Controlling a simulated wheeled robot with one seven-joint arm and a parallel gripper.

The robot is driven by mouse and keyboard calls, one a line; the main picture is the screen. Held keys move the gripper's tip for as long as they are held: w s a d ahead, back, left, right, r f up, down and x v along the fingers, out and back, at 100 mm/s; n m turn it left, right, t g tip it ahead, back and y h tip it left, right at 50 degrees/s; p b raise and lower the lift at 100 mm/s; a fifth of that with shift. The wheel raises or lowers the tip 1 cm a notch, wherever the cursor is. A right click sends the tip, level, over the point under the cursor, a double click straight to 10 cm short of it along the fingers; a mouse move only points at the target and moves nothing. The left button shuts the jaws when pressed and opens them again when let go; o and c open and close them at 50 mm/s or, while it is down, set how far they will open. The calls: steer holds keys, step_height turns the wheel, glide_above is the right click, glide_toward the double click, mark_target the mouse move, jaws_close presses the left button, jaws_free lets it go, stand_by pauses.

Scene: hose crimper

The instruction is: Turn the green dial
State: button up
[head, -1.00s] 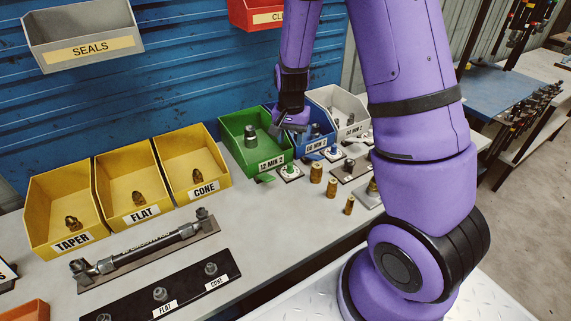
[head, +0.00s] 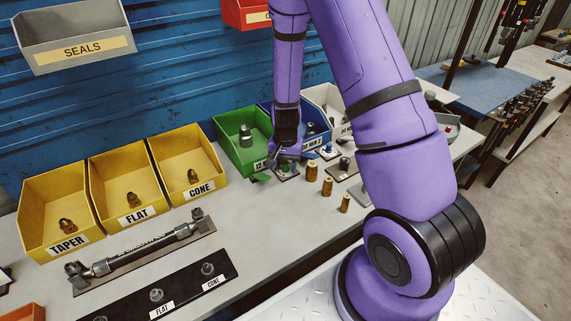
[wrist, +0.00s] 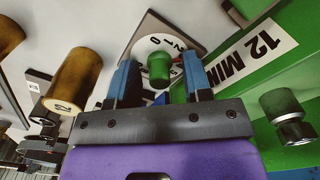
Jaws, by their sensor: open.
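The green dial (wrist: 160,68) shows in the wrist view as a green knob on a round white numbered face set on a grey square plate. My gripper (wrist: 160,80) is open, with one blue-padded finger on each side of the green knob. Whether the fingers touch the knob I cannot tell. In the head view my gripper (head: 284,155) is low over the bench in front of the green bin, and it largely hides the dial there.
The green bin (head: 237,148) labelled 12 MIN stands just behind my gripper, a blue bin (head: 318,138) to its right. Several brass cylinders (head: 327,185) stand close by at the right front. Yellow bins (head: 188,170) and a hose on a plate (head: 140,248) lie to the left.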

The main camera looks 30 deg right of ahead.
jaws_close()
steer(key=shift+n, duration=0.4)
steer(key=n, duration=0.4)
steer(key=shift+n, duration=0.4)
steer(key=n, duration=0.6)
stand_by(0.5)
jaws_free()
